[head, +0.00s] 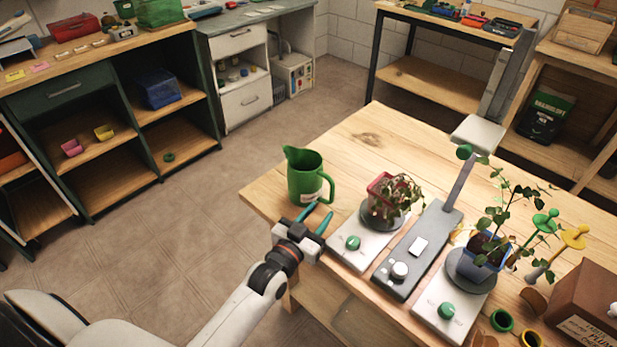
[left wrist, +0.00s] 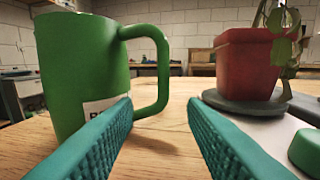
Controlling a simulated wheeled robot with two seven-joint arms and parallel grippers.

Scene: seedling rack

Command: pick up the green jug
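The green jug (head: 305,176) stands upright on the wooden table near its left corner, its spout to the left and its handle to the right. In the left wrist view the jug (left wrist: 82,75) fills the left side, with its handle (left wrist: 162,75) pointing right and a white label low on its body. My left gripper (head: 317,220) is open and empty, in front of the jug at the table's near edge. In the left wrist view its teal fingers (left wrist: 160,125) are spread, the left one overlapping the jug's lower front. Contact cannot be told. My right gripper is not in view.
A red pot with a drooping plant (head: 381,212) stands on a scale right of the jug, also in the left wrist view (left wrist: 247,65). A grey device (head: 420,245), a blue pot (head: 478,262) and a brown box (head: 590,305) lie further right. Bare table lies behind the jug.

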